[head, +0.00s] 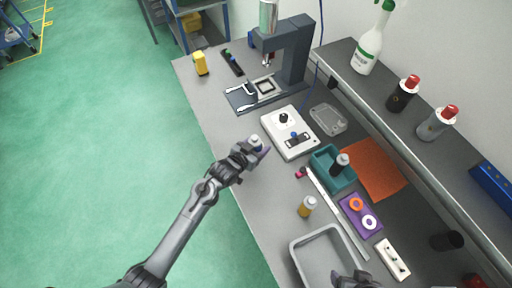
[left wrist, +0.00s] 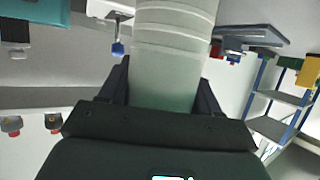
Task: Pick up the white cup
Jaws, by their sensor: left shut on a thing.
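The white cup (left wrist: 172,60) is pale, ribbed near its top and slightly see-through in the left wrist view, and stands between the two dark fingers of my left gripper (left wrist: 165,95). In the head view my left gripper (head: 252,150) is shut on the cup, whose small pale top (head: 256,141) shows at the fingertips near the bench's left edge. The hand hides most of the cup there, so I cannot tell whether it touches the bench. My right gripper (head: 355,280) shows only partly at the bottom edge; its jaws are unclear.
A white fixture box (head: 276,143) with a black knob is just right of the left gripper. Behind it stands a dark press (head: 292,55). A teal bin (head: 322,158), a yellow-brown bottle (head: 307,206) and a grey tray (head: 296,250) lie toward the front. Bare bench (head: 208,98) lies at the left.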

